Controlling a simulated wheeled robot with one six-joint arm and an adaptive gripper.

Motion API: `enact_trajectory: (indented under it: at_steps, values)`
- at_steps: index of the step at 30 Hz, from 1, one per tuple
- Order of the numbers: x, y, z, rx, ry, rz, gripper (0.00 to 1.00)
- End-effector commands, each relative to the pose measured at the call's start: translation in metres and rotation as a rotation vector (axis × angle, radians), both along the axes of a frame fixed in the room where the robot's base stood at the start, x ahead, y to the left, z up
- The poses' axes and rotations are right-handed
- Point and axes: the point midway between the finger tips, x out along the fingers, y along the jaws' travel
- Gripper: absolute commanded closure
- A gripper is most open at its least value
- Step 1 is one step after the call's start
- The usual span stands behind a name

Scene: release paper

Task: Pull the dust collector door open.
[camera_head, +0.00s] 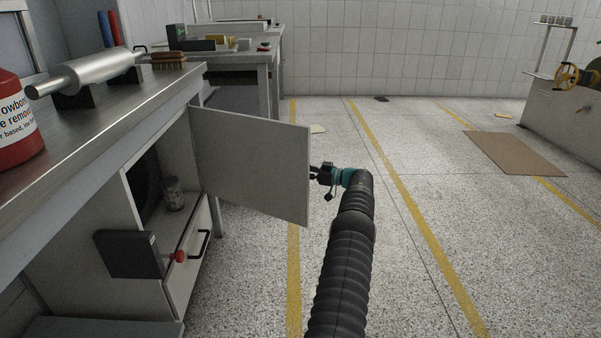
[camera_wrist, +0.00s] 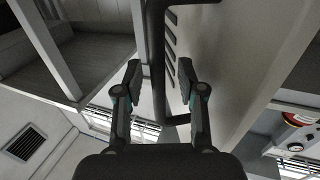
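The dust collector door (camera_head: 250,160) is a flat grey panel. In the head view it stands swung out from the cabinet under the bench, leaving the opening exposed. My gripper (camera_head: 318,174) is at the door's free right edge. In the wrist view a dark bar handle (camera_wrist: 157,65) runs between the two fingers of my gripper (camera_wrist: 159,75), beside a pale panel. The fingers are apart, one on each side of the bar, with gaps showing. The handle is hidden in the head view.
A can (camera_head: 173,194) stands inside the cabinet (camera_head: 150,288). A dark box (camera_head: 128,254) with a red knob (camera_head: 178,256) is at the cabinet front, near a lower handle (camera_head: 200,243). The bench top (camera_head: 110,105) holds a roller (camera_head: 90,72) and a red container (camera_head: 15,125). Floor to the right is mostly clear.

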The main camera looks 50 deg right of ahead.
Motion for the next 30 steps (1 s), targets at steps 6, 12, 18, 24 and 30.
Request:
enact_trajectory:
  at_steps: [6,12,18,24,30]
  values:
    - [-0.030,-0.015,0.000,0.000,0.001,-0.005,0.61]
    - [-0.067,-0.031,0.000,0.000,0.000,-0.005,0.61]
    - [-0.095,-0.043,-0.001,0.000,0.000,-0.004,0.61]
    - [-0.108,-0.049,0.000,0.000,0.000,-0.003,0.61]
    - [-0.109,-0.049,0.000,0.000,0.000,-0.003,0.61]
